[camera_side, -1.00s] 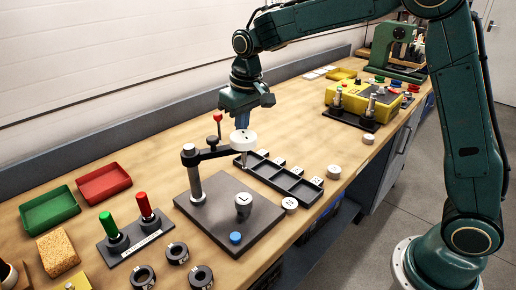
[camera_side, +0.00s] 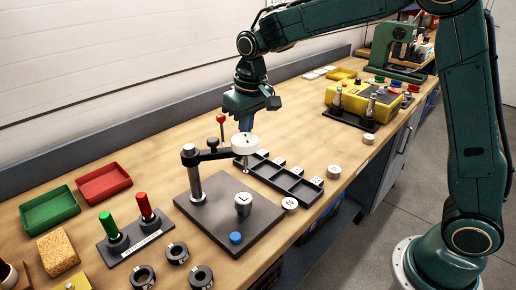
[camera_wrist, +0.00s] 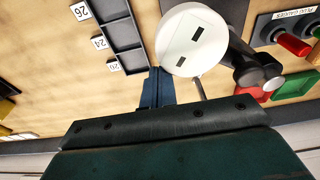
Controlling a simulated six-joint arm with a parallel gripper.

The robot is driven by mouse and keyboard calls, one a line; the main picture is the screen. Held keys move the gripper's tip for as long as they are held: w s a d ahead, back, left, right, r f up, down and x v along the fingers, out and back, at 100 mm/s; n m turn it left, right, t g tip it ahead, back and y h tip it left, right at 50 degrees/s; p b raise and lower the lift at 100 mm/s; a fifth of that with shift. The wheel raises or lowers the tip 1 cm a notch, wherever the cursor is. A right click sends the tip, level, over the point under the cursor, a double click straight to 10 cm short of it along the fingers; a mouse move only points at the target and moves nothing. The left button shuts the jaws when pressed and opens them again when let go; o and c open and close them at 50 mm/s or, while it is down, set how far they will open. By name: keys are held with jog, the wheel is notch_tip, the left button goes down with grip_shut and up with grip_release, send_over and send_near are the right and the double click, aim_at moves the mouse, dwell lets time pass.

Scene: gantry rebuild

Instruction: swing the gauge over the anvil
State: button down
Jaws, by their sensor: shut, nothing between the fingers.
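The gauge has a white round dial (camera_side: 245,144) on a dark swing arm pivoted on a grey post (camera_side: 196,185). The post stands on a dark base plate (camera_side: 208,225). The dial hangs over the plate's far edge, near the black tray. A pale round piece (camera_side: 243,203) stands on the plate, apart from the dial; I cannot tell whether the anvil is under it. My gripper (camera_side: 245,123) is shut and empty, its blue fingers just behind the dial. In the wrist view the fingers (camera_wrist: 157,88) are close beside the dial (camera_wrist: 192,40); contact is unclear.
A black compartment tray (camera_side: 290,184) with numbered labels lies beyond the plate. A blue button (camera_side: 236,238) is at the plate's front. Red and green plug gauges (camera_side: 130,228) and black rings (camera_side: 177,252) are left.

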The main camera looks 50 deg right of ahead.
aim_at(252, 137)
jog(key=shift+s+a, duration=0.3)
jog(key=shift+s, duration=0.6)
jog(key=shift+s+a, duration=0.1)
jog(key=shift+s, duration=0.15)
jog(key=shift+s+a, duration=0.45)
jog(key=shift+s, duration=0.35)
jog(key=shift+s+a, duration=0.1)
jog(key=shift+s, duration=0.05)
jog(key=shift+s+a, duration=0.25)
jog(key=shift+s, duration=0.05)
jog(key=shift+w+d, duration=0.2)
jog(key=shift+w, duration=0.05)
jog(key=shift+w+d, duration=0.15)
jog(key=shift+w, duration=0.1)
